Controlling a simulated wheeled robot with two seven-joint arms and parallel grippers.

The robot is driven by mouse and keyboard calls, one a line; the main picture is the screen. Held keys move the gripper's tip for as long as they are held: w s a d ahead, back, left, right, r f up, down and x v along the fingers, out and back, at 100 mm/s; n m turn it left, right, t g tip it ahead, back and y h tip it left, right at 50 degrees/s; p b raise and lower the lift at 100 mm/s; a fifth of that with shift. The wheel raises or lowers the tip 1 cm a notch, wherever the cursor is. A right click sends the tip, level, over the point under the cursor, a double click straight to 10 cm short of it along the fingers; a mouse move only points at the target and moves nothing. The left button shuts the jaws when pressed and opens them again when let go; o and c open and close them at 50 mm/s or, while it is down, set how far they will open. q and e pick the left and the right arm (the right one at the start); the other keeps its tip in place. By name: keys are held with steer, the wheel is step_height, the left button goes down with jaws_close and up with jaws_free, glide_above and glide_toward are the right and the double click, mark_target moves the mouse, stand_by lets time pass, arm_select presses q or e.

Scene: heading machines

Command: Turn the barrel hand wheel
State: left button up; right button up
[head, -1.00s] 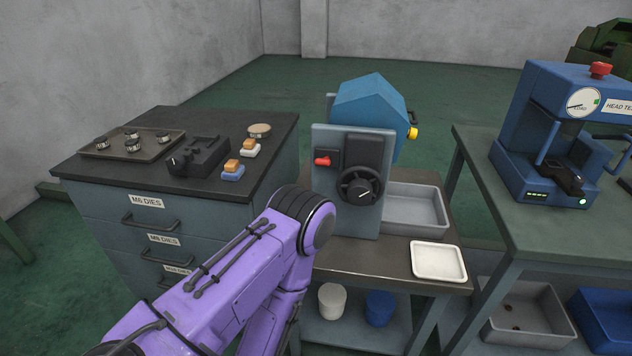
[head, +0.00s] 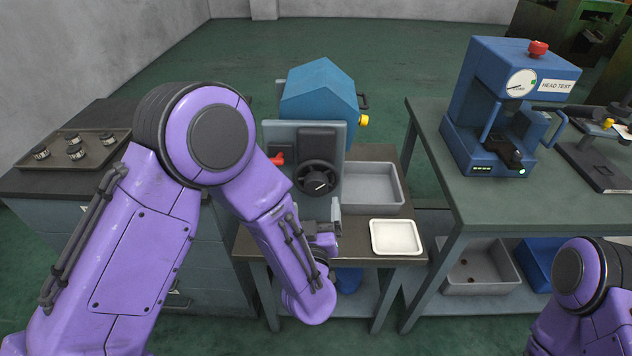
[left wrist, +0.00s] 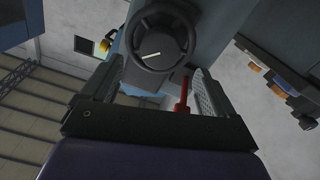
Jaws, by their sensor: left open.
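The barrel hand wheel (head: 317,178) is a black round wheel with a white pointer mark, on the grey front plate (head: 284,132) of a blue-topped barrel machine (head: 318,92). In the left wrist view the wheel (left wrist: 160,38) is ahead of the jaws, at the top. My left gripper (head: 334,212) is just below the wheel in the head view, partly hidden by its own arm. Its jaws (left wrist: 155,88) are open and empty in the wrist view. I cannot tell if a finger touches the wheel. Part of my right arm shows at bottom right; its gripper is out of frame.
A red lever (head: 277,159) sits left of the wheel; it shows near the right finger in the wrist view (left wrist: 182,97). A grey bin (head: 372,186) and white tray (head: 397,237) are on the bench. A blue head tester (head: 470,112) stands on the right table.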

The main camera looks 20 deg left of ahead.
mark_target(316, 189)
arm_select(q)
steer(key=p+x, duration=0.1)
steer(key=x, duration=0.6)
steer(key=shift+w+a+p, duration=0.15)
steer(key=shift+w+p, duration=0.15)
steer(key=shift+w, duration=0.05)
steer(key=shift+f, duration=0.1)
steer(key=c, duration=1)
